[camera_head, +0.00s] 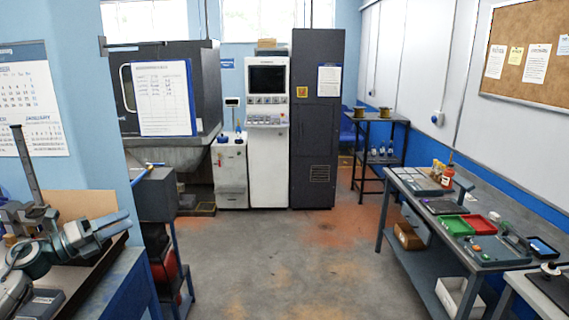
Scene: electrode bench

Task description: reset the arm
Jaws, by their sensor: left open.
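My left gripper (122,222) is at the far left, above the bench on that side. Its grey and teal arm comes in from the lower left and the jaws point right. The gripper is open, and I see nothing held between its fingers. My right gripper is not in view.
A dark vertical post (28,165) stands on the left bench close behind my arm. A grey workbench (415,222) with red and green trays (480,223) stands at the right. The middle floor (290,260) is clear.

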